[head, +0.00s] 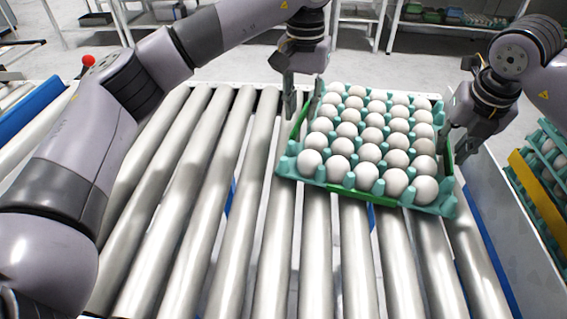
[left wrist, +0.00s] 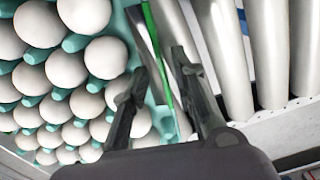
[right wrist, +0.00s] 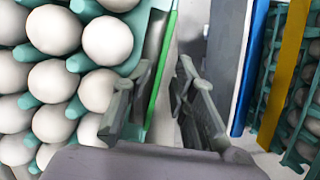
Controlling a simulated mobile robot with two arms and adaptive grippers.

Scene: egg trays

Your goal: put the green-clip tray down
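The teal tray (head: 290,167) full of white eggs, with green clips (head: 350,192) along its edges, is over the rollers at the right, slightly turned. It looks to be on or just above them; I cannot tell which. My left gripper (head: 291,103) is at its left edge; in the left wrist view its fingers (left wrist: 160,65) stand apart around the tray wall and green clip (left wrist: 157,50). My right gripper (head: 455,143) is at the right edge; in the right wrist view its fingers (right wrist: 165,68) are spread around the green clip (right wrist: 160,72), with a visible gap.
The roller conveyor (head: 190,210) is bare left of the tray and in front of it. Stacked teal trays with a yellow board (head: 530,185) stand at the right, beyond a blue-edged side panel. Shelves (head: 455,30) stand at the back.

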